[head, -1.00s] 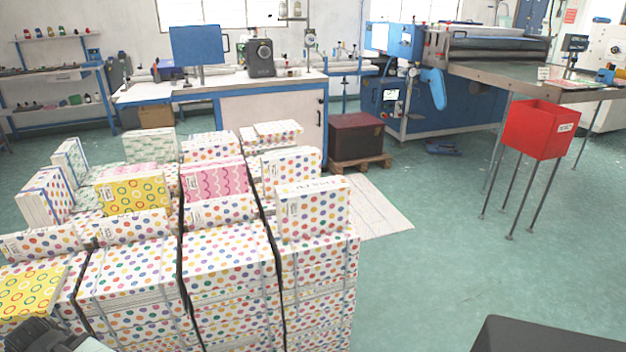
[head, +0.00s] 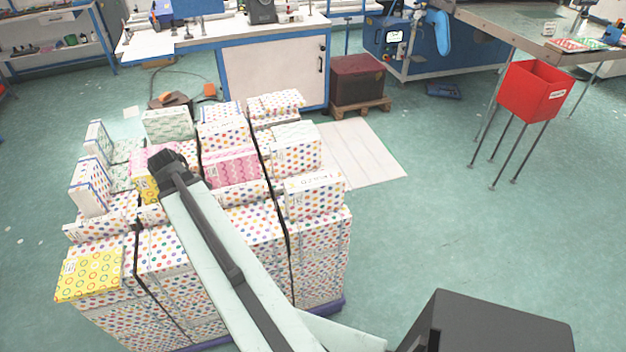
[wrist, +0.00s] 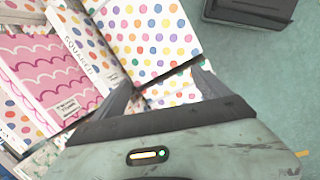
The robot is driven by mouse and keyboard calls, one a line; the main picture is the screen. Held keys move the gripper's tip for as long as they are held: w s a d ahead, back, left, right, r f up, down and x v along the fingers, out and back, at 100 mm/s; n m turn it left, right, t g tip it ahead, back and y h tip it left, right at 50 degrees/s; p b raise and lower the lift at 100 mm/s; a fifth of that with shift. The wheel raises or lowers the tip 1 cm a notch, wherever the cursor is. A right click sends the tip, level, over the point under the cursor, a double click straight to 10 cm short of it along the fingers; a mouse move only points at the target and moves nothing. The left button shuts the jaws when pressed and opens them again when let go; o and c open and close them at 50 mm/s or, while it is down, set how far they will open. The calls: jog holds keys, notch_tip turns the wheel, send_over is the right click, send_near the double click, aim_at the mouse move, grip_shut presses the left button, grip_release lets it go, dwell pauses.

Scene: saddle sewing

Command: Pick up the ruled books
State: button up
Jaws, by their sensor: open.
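Stacks of patterned books fill the left of the head view: white with coloured dots (head: 316,232), pink with waves (head: 233,167), yellow with rings (head: 90,274) and pale green (head: 168,124). I cannot read which are ruled. In the wrist view, a dotted book (wrist: 84,48) has "SQUARED" on its spine, beside a pink wavy book (wrist: 40,70). My gripper (wrist: 165,76) is open, its fingers over dotted books (wrist: 150,38), with nothing visibly held. In the head view my arm reaches over the stacks; its fingers cannot be made out.
Dark straps run between the stacks. A red bin on thin legs (head: 536,92) stands at the right, by a grey table (head: 510,32). A dark red box (head: 357,82) sits on a pallet behind a pale floor sheet (head: 355,155). Open green floor (head: 430,215) lies right of the stacks.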

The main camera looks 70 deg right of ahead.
jog(key=s+d+r+n+g+p, duration=0.15)
jog(key=s+d+r+p, duration=0.4)
jog(key=s+d, duration=0.8)
notch_tip(320, 180, up, 3)
jog(key=n+g, duration=0.1)
jog(key=n, duration=0.1)
send_over(312, 180)
jog(key=w+a, duration=0.2)
jog(key=shift+d+f+h+b, duration=0.1)
jog(key=shift+d+h+b, duration=0.05)
jog(key=shift+h+b, duration=0.2)
jog(key=shift+b+x, duration=1.15)
jog(key=b+x, duration=0.5)
jog(key=shift+s+d+f, duration=0.15)
jog(key=shift+f, duration=0.2)
jog(key=shift+r, duration=0.2)
grip_shut()
jog(key=shift+r, duration=0.1)
